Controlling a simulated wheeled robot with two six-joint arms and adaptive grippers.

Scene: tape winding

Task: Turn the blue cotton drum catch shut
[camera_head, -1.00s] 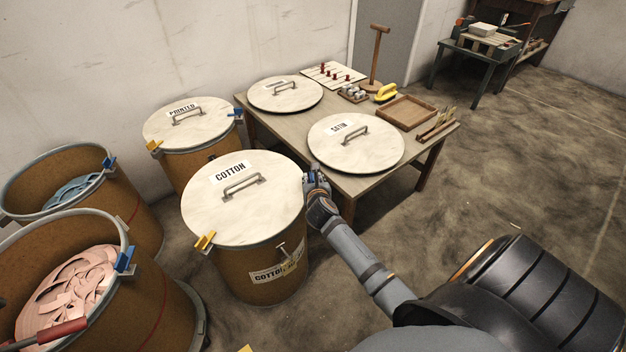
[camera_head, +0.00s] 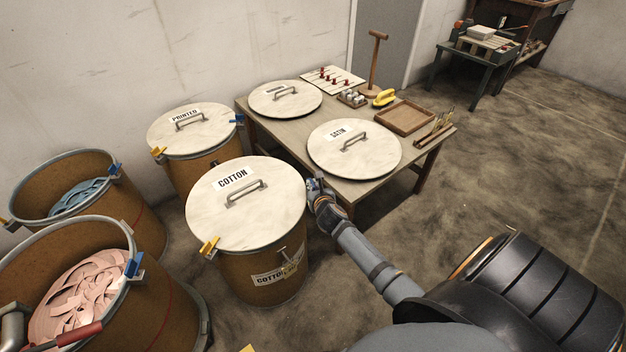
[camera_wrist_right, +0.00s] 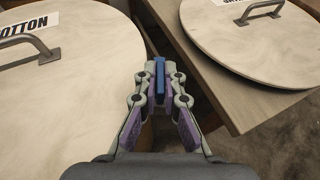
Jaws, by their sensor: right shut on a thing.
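The cotton drum (camera_head: 262,235) is brown, with a pale lid (camera_head: 222,210) labelled COTTON lying on its top. A yellow catch (camera_head: 209,247) sits at the lid's front-left rim. My right gripper (camera_head: 314,187) is at the right rim of this drum. In the right wrist view, my right gripper (camera_wrist_right: 160,88) has its fingers closed on the narrow blue catch (camera_wrist_right: 160,76), which stands upright between the tips. The gripper hides most of this catch in the head view. How far the catch is turned cannot be told. My left gripper is not in view.
The table (camera_head: 420,160) with the satin lid (camera_head: 375,160) stands close to the right of the gripper. The printed drum (camera_head: 205,165) is behind. Two open drums with pink strips (camera_head: 85,295) and blue strips (camera_head: 80,195) stand at left. The floor at right is clear.

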